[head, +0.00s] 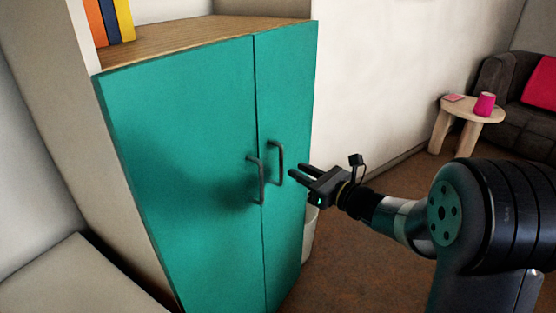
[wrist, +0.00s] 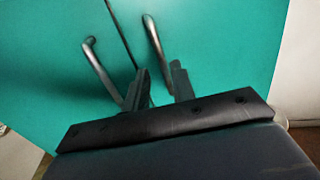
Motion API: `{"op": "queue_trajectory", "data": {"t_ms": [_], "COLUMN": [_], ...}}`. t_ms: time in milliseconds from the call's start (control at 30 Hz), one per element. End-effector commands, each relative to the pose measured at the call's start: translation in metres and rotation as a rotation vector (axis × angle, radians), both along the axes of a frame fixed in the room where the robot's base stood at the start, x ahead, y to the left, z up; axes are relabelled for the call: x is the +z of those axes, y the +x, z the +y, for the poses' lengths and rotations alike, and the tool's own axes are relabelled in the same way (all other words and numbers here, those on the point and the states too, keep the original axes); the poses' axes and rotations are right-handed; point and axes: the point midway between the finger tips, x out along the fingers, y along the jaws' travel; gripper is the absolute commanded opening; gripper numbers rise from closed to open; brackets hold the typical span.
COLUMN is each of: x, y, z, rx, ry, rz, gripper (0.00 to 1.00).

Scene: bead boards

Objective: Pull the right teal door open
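The cabinet has two teal doors, both closed. The right teal door (head: 287,90) carries a dark upright bar handle (head: 281,163) near the seam; the left door (head: 185,150) has a matching handle (head: 261,180). My gripper (head: 292,172) is just to the right of the right handle, fingers pointing at the door. In the wrist view, the right handle (wrist: 154,42) lies ahead of my gripper (wrist: 158,76), its lower end near the gap between the spread fingers. The left handle (wrist: 98,68) is to the left. I cannot tell whether a finger touches the handle; nothing is visibly gripped.
Books (head: 108,20) stand on the wooden cabinet top (head: 190,35). A whitish bin (head: 310,232) stands beside the cabinet's right side. A round side table (head: 470,112) and dark sofa (head: 500,85) are at the far right. Brown floor (head: 355,255) is open in front.

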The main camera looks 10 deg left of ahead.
Motion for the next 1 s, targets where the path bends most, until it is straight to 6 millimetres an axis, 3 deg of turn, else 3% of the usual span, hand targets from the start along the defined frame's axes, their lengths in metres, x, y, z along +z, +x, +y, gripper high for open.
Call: {"op": "queue_trajectory", "data": {"t_ms": [200,400,800,1000], "x": [0.000,0.000,0.000,0.000], "y": [0.021,0.034,0.037,0.037], "z": [0.038,0.058,0.064,0.063], "rx": [0.004,0.001,0.000,0.000], "ry": [-0.001,-0.002,-0.003,-0.003], "rz": [0.000,-0.001,-0.001,-0.001], "gripper": [0.24,0.24,0.24,0.07]}}
